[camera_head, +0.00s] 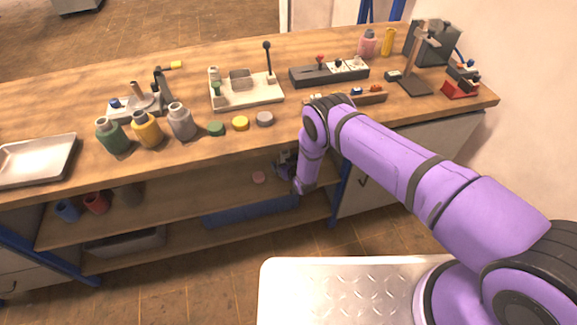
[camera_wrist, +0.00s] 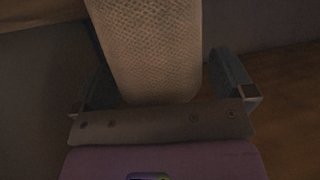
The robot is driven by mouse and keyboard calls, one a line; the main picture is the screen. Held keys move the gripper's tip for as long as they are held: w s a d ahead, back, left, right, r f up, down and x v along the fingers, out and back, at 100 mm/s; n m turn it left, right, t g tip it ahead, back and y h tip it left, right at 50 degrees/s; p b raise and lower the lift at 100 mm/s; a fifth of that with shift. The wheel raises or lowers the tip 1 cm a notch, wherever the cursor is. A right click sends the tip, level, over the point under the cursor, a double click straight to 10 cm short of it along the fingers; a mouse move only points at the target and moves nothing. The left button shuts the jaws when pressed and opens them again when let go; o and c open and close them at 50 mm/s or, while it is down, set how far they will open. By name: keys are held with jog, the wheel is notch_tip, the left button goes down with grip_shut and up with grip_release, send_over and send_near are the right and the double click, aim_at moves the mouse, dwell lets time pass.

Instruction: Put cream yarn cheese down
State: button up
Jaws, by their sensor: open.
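The cream yarn cheese (camera_wrist: 152,48) fills the upper middle of the wrist view, a pale cylinder with a woven, cross-wound surface. My gripper (camera_wrist: 165,78) is open, with one finger on each side of the yarn cheese. A dark gap shows between the yarn cheese and the right finger; contact on the left side is hard to tell. In the head view my gripper (camera_head: 283,165) is low under the bench top, at the shelf, partly hidden by my arm. I cannot make out the yarn cheese there.
The wooden bench top (camera_head: 330,45) overhangs the shelf (camera_head: 190,190). A pink disc (camera_head: 259,177) lies on the shelf left of my gripper. Blue, red and dark pots stand farther left, including a red pot (camera_head: 96,203). A blue bin (camera_head: 250,211) sits below. A blue post (camera_head: 341,182) stands to the right.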

jog(key=v, duration=1.2)
dwell(0.3)
